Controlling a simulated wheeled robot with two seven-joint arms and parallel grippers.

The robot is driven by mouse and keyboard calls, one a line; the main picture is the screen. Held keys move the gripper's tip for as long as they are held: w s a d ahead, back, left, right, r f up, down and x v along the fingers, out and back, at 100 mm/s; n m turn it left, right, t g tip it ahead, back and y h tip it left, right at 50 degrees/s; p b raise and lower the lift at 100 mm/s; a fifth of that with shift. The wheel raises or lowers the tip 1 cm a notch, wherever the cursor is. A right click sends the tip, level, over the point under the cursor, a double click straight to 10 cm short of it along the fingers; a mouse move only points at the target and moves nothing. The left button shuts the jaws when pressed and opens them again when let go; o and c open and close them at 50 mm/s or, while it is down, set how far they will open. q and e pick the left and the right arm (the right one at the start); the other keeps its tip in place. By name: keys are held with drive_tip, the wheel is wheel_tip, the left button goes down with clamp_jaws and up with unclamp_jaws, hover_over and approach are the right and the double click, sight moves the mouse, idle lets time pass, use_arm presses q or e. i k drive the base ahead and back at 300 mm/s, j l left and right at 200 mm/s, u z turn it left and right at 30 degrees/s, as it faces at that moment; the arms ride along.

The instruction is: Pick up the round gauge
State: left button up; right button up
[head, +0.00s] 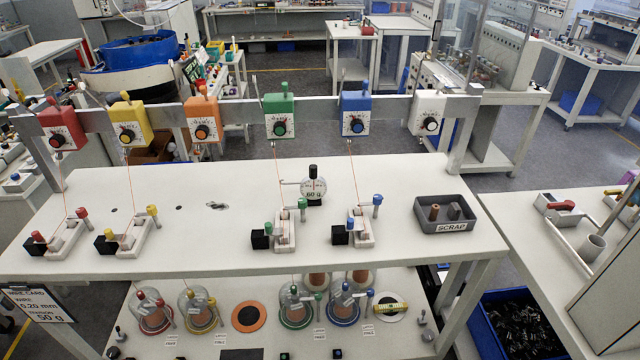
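The round gauge (314,188) stands upright on the white workbench (400,180), near its middle. Neither of my grippers shows in the head view.
Wire-guide fixtures with green (286,230) and blue (361,228) knobs stand in front of the gauge. Red and yellow ones are at the left. A grey scrap tray (446,228) is at the right. Coloured tensioner boxes hang from a rail (240,108) behind. Thin wires run down from some boxes.

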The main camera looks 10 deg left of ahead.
sight(313, 187)
drive_tip(key=i+l, duration=0.55)
drive_tip(key=i+l+u, duration=0.15)
drive_tip(key=l+u, duration=0.15)
drive_tip(key=i+l+u, duration=0.15)
drive_tip(key=l+u, duration=0.2)
drive_tip(key=i+l+u, duration=0.1)
drive_tip(key=l+u, duration=0.2)
